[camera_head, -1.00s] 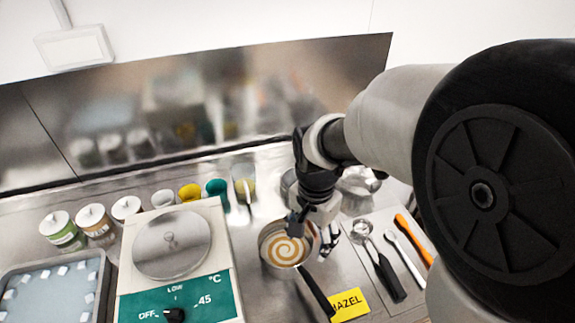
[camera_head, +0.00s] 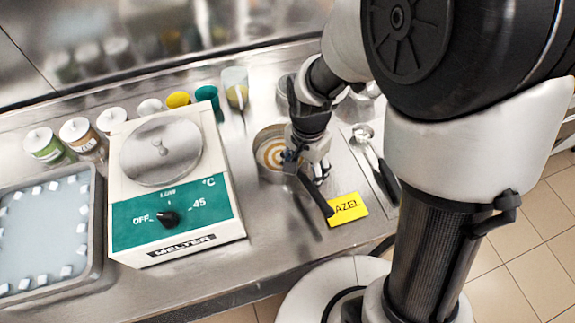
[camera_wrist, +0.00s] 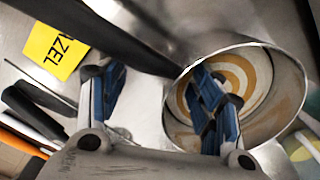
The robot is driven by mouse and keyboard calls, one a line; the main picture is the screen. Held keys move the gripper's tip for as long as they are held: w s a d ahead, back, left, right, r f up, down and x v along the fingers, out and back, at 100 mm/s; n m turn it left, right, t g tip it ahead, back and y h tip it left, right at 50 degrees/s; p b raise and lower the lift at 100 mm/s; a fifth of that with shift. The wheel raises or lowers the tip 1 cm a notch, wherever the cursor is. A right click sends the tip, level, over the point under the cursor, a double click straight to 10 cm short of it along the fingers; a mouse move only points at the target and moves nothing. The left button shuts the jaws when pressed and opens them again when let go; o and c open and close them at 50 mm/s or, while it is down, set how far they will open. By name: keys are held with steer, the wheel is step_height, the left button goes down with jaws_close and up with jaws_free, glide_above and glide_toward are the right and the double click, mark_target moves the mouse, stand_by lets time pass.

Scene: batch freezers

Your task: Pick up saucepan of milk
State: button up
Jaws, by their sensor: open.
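The saucepan (camera_head: 263,174) stands on the steel counter, with a brown and cream swirl in it and a black handle (camera_head: 317,196) pointing toward the front right. In the wrist view the saucepan (camera_wrist: 287,108) is at the right and its handle (camera_wrist: 105,38) runs to the upper left. My gripper (camera_head: 305,174) is low over the pan's right side, near where the handle joins. It is open and empty. In the wrist view, one blue finger of my gripper (camera_wrist: 160,78) overlaps the pan's opening and the other is outside the pan. Contact with the pan cannot be told.
A yellow label (camera_head: 348,208) lies beside the handle. A melter (camera_head: 175,190) with a dial stands left of the pan, and a tray (camera_head: 97,235) with white cubes is farther left. Jars and cups line the back. Utensils (camera_head: 375,165) lie on the right.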

jaws_close()
stand_by(0.8)
steer(key=shift+r, duration=0.1)
stand_by(0.4)
